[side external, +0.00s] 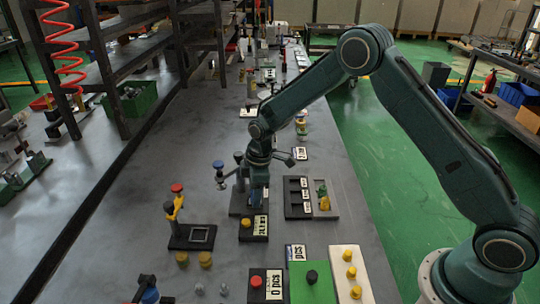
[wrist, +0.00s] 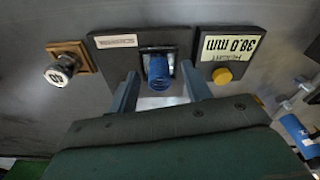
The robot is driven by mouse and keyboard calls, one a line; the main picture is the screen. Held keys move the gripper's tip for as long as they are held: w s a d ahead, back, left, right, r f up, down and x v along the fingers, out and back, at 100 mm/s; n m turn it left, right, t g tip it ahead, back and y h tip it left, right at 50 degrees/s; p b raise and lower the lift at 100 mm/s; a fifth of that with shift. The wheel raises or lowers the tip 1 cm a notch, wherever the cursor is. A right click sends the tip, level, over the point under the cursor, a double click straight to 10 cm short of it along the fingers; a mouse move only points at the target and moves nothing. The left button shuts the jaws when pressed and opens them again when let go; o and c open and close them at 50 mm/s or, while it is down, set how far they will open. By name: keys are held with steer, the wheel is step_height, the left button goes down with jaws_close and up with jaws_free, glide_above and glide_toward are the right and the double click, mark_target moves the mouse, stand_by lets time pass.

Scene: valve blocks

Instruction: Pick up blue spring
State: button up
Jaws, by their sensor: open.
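The blue spring (wrist: 159,73) shows in the wrist view at a dark block with a white label (wrist: 115,42). My gripper (wrist: 160,69) is open, with one finger to the left of the spring and one to the right. There are visible gaps between the spring and both fingers, and depth is hard to judge. In the side external view my gripper (side external: 256,196) points down over the dark block, and a bit of blue shows there. Most of the spring is hidden in that view.
A height display (wrist: 229,48) reading 38.0 mm, with a yellow button (wrist: 222,76), stands close on the right in the wrist view. A knob on a tan base (wrist: 70,60) is at left.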

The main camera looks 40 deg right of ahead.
jaws_close()
stand_by(0.4)
step_height(320, 180, up, 20)
stand_by(0.8)
stand_by(0.5)
